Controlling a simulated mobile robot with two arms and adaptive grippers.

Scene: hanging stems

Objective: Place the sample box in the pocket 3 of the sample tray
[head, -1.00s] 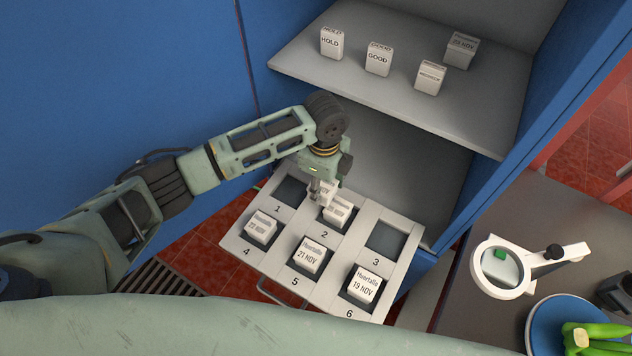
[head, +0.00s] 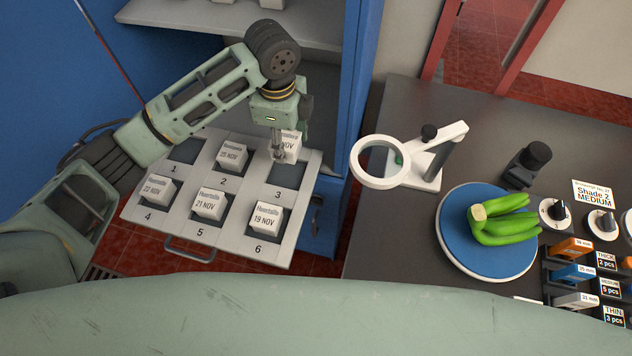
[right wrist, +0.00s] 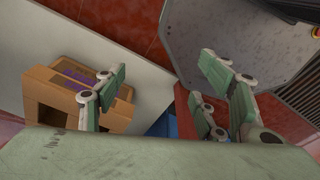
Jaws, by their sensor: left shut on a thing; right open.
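The sample tray (head: 136,211) is a pale drawer with numbered square pockets in two rows. My left gripper (head: 279,156) is shut on a white sample box (head: 292,142) with a label ending in "NOV", partly hidden by the fingers. It holds the box over the back part of pocket 3 (head: 287,177), whose dark floor shows in front; I cannot tell the exact height. Pocket 1 (head: 186,152) is empty. Pockets 2, 4, 5 and 6 each hold a labelled white box. My right gripper (right wrist: 165,95) is open and empty in the right wrist view.
The blue cabinet wall (head: 358,110) rises right of the tray, and a grey shelf (head: 190,14) hangs behind. A magnifier stand (head: 425,170) and a blue plate (head: 455,250) with green bananas stand on the dark counter. A cardboard box (right wrist: 45,115) is near my right gripper.

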